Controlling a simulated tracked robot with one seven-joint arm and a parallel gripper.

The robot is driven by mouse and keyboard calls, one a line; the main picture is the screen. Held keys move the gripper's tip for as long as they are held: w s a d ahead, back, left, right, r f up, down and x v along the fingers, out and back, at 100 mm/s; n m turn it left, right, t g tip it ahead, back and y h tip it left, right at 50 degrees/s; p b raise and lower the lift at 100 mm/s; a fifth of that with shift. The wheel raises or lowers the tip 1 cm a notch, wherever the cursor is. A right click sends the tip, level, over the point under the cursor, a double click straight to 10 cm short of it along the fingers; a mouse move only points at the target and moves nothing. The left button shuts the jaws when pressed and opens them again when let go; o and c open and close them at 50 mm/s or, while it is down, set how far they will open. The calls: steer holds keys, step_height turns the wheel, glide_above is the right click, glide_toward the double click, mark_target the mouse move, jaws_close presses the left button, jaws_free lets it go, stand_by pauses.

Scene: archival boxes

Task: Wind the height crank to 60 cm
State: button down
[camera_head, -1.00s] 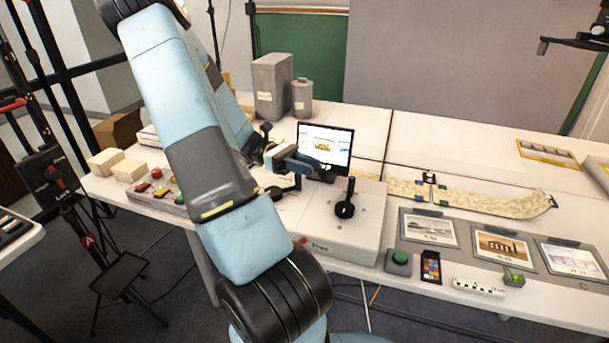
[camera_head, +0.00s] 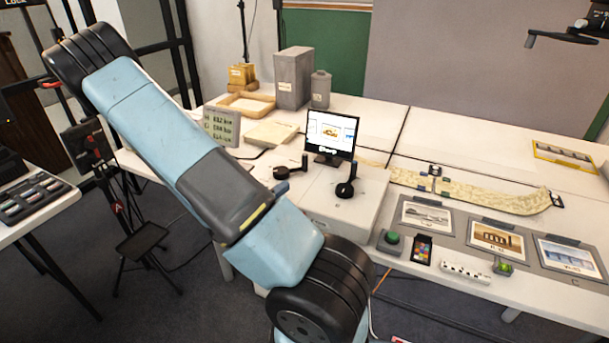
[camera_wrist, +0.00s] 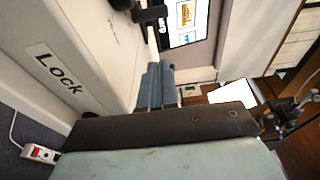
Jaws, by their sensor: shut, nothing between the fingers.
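A grey box on the table bears two dark cranks. The right crank (camera_head: 345,190) has an upright knob. I cannot tell which is the height crank. In the wrist view my gripper (camera_wrist: 152,72) is shut, its blue fingers together with nothing between them. A pale surface with a "Lock" label (camera_wrist: 58,72) lies to its left. A dark handle (camera_wrist: 150,13) is beyond the fingertips, apart from them.
A small monitor (camera_head: 331,134) stands behind the box. A grey readout (camera_head: 221,127) with green figures, too small to read, is left of it. A green button (camera_head: 388,241) and several pictures lie at right. Another crank-like part (camera_head: 560,38) hangs at upper right.

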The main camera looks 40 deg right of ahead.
glide_toward(304, 161)
steer(key=s+d, duration=0.1)
steer(key=d, duration=0.1)
steer(key=s+d, duration=0.2)
steer(key=shift+d, duration=0.2)
steer(key=w+d, duration=0.2)
steer(key=shift+w, duration=0.25)
steer(key=shift+w+d, duration=0.25)
steer(key=shift+w, duration=0.25)
steer(key=shift+w, duration=0.1)
steer(key=shift+w+d+r, duration=0.1)
steer(key=shift+w+d, duration=0.45)
steer(key=shift+d, duration=0.1)
